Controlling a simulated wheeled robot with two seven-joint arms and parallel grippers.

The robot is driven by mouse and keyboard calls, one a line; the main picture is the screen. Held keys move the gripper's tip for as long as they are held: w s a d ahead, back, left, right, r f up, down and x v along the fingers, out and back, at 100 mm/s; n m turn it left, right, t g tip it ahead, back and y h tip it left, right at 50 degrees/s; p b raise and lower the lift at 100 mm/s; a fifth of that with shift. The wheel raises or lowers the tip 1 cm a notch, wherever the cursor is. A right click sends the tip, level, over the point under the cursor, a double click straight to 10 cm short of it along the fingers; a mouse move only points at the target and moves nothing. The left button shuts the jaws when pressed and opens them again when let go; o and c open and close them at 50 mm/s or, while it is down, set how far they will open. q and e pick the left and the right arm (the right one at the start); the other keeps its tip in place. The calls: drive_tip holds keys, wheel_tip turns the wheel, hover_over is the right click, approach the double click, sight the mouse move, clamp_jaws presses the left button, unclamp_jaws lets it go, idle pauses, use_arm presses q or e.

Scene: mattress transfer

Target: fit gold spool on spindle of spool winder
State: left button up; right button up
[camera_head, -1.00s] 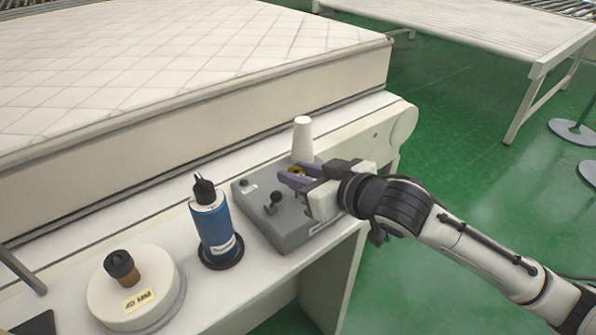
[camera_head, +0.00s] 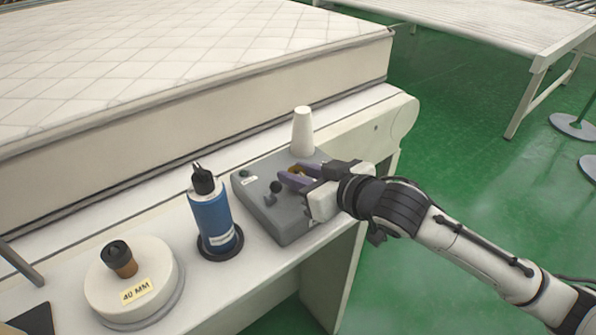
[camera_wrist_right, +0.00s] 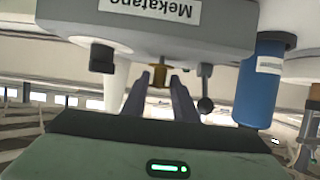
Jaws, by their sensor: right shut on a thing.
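The spool winder is a grey box (camera_head: 290,222) with a black-knobbed lever, standing on the white bench. In the wrist view the winder (camera_wrist_right: 235,25) fills the top, and its label reads upside down. The gold spool (camera_head: 297,169) is small and sits between the purple fingers of my right gripper (camera_head: 296,178), over the winder's right part. In the wrist view the gold spool (camera_wrist_right: 160,76) shows between the two fingertips, close to the winder. My right gripper is shut on it. The spindle is hidden, so I cannot tell whether the spool is around it. My left gripper is out of view.
A white thread cone (camera_head: 302,132) stands behind the gripper. A blue bottle (camera_head: 212,220) stands left of the winder. A mattress (camera_head: 180,60) lies behind.

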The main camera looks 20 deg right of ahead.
drive_tip(key=shift+f, duration=0.65)
drive_tip(key=o, duration=1.1)
drive_tip(key=v, duration=1)
drive_tip(key=shift+b, duration=0.45)
drive_tip(key=shift+s, duration=0.1)
